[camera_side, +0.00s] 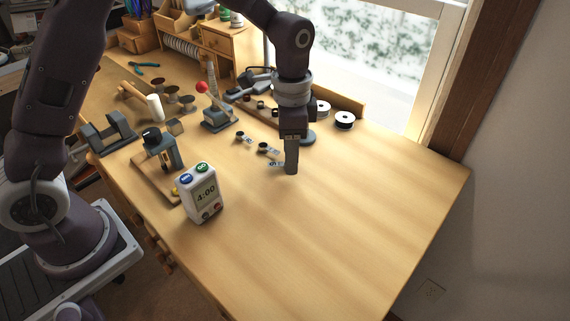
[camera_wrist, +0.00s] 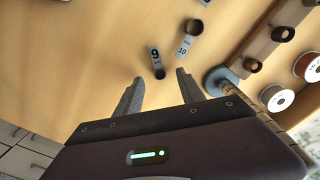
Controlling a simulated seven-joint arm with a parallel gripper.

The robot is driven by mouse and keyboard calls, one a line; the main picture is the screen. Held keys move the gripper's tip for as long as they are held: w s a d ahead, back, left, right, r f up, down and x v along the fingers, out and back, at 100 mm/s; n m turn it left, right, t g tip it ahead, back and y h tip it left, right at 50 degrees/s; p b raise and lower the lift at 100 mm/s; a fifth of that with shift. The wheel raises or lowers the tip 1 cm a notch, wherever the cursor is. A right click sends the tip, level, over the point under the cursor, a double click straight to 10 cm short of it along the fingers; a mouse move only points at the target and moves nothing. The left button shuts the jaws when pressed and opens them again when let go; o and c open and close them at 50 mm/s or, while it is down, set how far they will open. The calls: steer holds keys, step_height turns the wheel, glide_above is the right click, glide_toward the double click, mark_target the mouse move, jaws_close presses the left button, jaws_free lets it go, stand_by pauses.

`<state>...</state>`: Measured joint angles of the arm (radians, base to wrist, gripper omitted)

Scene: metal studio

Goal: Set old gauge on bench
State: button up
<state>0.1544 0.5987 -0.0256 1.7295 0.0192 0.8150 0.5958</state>
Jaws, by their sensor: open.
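My gripper (camera_side: 291,171) is open and points down close above the bench (camera_side: 330,230); it also shows in the wrist view (camera_wrist: 159,80). A small dark ring gauge (camera_wrist: 160,73) with a grey tag marked 9 lies between and just ahead of the fingertips. In the side view its tag (camera_side: 275,164) shows left of the fingers, and its ring is hidden. A second dark ring gauge (camera_wrist: 194,27) with a tag marked 10 lies farther off; I cannot match it surely in the side view. Two tagged gauges lie farther back left. I cannot tell which gauge is the old one.
A wooden rack (camera_wrist: 266,38) holds several dark rings, beside spools (camera_side: 344,120) at the back. A white timer (camera_side: 203,197) reading 4:00 stands front left. The bench's right and front are clear.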

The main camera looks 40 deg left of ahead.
steer(key=shift+f, duration=0.8)
jaws_close()
step_height(320, 180, up, 10)
steer(key=n, duration=0.9)
glide_above(218, 158)
step_height(218, 158, down, 10)
steer(key=shift+r, duration=0.15)
